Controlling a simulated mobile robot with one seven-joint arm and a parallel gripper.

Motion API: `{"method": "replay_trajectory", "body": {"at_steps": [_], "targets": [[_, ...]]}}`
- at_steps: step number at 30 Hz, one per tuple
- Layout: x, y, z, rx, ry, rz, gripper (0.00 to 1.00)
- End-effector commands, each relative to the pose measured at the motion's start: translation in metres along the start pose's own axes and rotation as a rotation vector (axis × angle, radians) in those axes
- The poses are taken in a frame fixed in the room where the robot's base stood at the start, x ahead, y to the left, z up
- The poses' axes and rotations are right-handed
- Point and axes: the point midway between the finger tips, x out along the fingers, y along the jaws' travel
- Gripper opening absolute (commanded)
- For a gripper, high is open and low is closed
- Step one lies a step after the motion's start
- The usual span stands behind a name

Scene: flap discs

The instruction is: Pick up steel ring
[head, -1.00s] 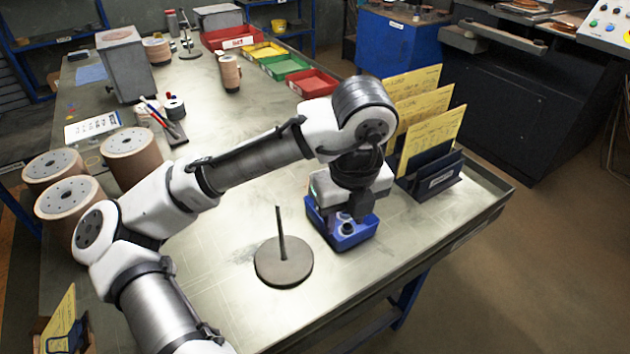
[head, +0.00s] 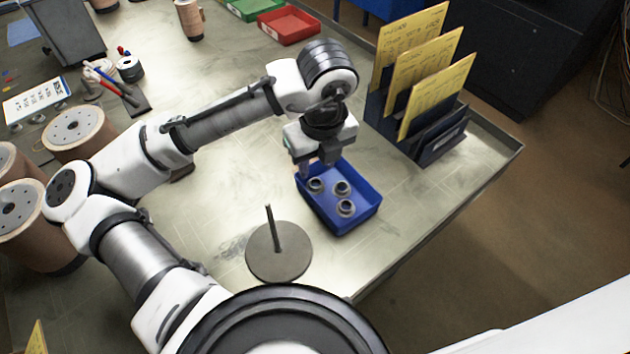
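Steel rings lie in a small blue bin (head: 368,209) on the bench: one at the left (head: 315,185), one at the right (head: 341,188) and one nearer the front (head: 346,207). My gripper (head: 317,167) points down over the back-left part of the bin, just behind the left ring. Its two fingers look apart, with no ring seen between them. The fingertips are small and partly lost against the bin's back wall, so I cannot tell their exact height.
A round plate with an upright rod (head: 279,252) stands in front of the bin. A dark rack with yellow cards (head: 425,125) stands close behind it at the right. Bare bench lies left of the bin.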

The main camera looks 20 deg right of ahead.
Motion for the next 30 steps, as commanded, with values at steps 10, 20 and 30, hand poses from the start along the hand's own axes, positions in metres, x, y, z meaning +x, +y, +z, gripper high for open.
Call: {"method": "replay_trajectory", "body": {"at_steps": [10, 20, 30], "targets": [[0.028, -0.001, 0.001, 0.0, 0.002, 0.001, 0.38], [0.069, -0.003, 0.002, 0.0, 0.002, 0.0, 0.38], [0.07, -0.004, 0.002, 0.001, 0.0, -0.001, 0.25]]}}
